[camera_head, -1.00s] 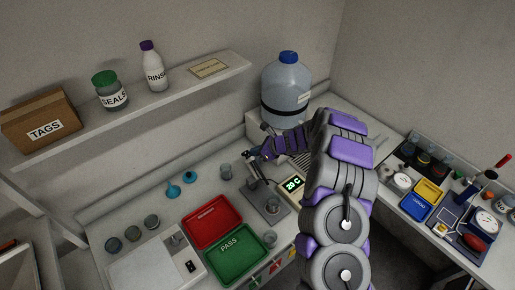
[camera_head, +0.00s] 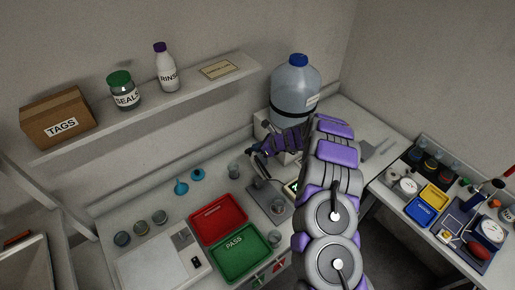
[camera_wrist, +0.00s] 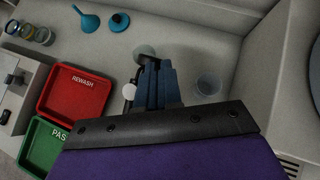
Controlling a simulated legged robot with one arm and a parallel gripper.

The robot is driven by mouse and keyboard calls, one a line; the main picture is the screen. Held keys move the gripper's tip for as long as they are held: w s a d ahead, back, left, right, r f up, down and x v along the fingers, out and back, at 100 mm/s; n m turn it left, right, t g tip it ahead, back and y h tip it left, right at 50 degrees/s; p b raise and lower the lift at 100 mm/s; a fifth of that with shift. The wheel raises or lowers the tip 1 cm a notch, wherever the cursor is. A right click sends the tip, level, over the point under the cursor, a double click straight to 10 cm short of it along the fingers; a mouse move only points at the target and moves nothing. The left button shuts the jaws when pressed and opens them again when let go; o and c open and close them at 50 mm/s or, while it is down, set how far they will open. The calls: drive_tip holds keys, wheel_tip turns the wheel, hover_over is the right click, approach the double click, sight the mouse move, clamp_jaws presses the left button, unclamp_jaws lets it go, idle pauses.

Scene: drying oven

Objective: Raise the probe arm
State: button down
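The probe stand has a grey base plate (camera_head: 262,196) on the bench, with a glass cup (camera_head: 278,206) on it. The thin probe arm (camera_head: 259,178) rises from this stand to the dark fingers of my gripper (camera_head: 257,154). In the wrist view my gripper (camera_wrist: 152,68) shows as dark blue fingers close together, pointing away over the bench. A small white round knob (camera_wrist: 128,91) is just left of the fingers. The fingers hide most of the probe arm there, so I cannot tell whether they touch or hold it. A readout (camera_head: 293,187) is mostly hidden behind my arm.
A red REWASH tray (camera_head: 219,216) and a green PASS tray (camera_head: 236,250) lie left of the stand. A glass beaker (camera_head: 234,171) stands close to my gripper. A large water bottle (camera_head: 295,92) stands behind it. A shelf (camera_head: 145,110) overhangs the bench.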

drive_tip(key=w+v, duration=0.1)
drive_tip(key=v, duration=1.2)
drive_tip(key=shift+d+b, duration=0.15)
drive_tip(key=shift+b, duration=0.15)
drive_tip(key=shift+s, duration=0.1)
drive_tip(key=s+a+r+n+g+h+b, duration=0.15)
drive_tip(key=s+a+r+n+b, duration=0.35)
drive_tip(key=s, duration=0.5)
drive_tip(key=s+a+r+n+g+y+b, duration=0.1)
drive_tip(key=s+a+r+n+g+b, duration=0.2)
drive_tip(key=s+n, duration=0.65)
drive_tip(key=s+d+f+n+h+b, duration=0.1)
drive_tip(key=s+d+n+h+b, duration=0.1)
drive_tip(key=s, duration=0.8)
drive_tip(key=s+d+f+n+g+h+b, duration=0.1)
drive_tip(key=s+d+f+n+h+b, duration=0.1)
drive_tip(key=s+d, duration=0.5)
drive_tip(key=s+d+f+n+g+h+b, duration=0.1)
drive_tip(key=s+d+n+h+b, duration=0.3)
drive_tip(key=s, duration=1)
drive_tip(key=shift+s+d+f+n, duration=0.15)
drive_tip(key=shift+f+n, duration=0.3)
